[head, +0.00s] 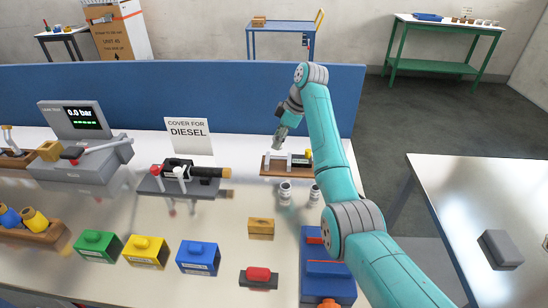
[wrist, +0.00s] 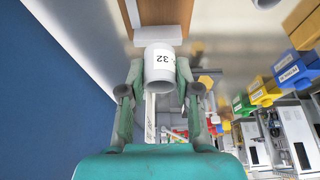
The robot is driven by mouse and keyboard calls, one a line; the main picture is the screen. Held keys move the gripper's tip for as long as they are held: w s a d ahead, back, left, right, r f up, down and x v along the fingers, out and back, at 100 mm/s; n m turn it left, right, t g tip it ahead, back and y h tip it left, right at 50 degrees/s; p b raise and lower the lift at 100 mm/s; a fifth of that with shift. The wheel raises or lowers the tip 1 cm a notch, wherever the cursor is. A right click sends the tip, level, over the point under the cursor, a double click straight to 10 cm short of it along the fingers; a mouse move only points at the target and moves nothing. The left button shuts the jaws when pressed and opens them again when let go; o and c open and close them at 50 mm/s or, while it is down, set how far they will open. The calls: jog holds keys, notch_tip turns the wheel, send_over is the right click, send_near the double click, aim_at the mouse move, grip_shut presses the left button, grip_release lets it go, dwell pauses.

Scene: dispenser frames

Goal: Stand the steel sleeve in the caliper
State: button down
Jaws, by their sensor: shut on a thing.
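My gripper (wrist: 159,78) is shut on a pale grey steel sleeve (wrist: 160,60) marked 32, held between its two fingers in the wrist view. In the head view my gripper (head: 281,134) is over the caliper (head: 273,170), which has a wooden base and pale upright jaws. In the wrist view the caliper's brown base (wrist: 165,12) and a pale jaw lie just beyond the sleeve's far end. I cannot tell whether the sleeve touches the caliper. In the head view the held sleeve is small and hard to make out.
Two more metal sleeves (head: 285,192) stand on the table in front of the caliper. A gauge fixture (head: 178,183) and a DIESEL sign (head: 188,136) stand to the left. A blue partition (head: 200,90) runs behind. Coloured blocks (head: 148,251) line the front.

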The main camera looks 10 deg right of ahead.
aim_at(274, 166)
notch_tip(274, 166, down, 8)
jog(key=shift+r, duration=0.15)
dwell(0.4)
jog(key=c, duration=0.8)
grip_release()
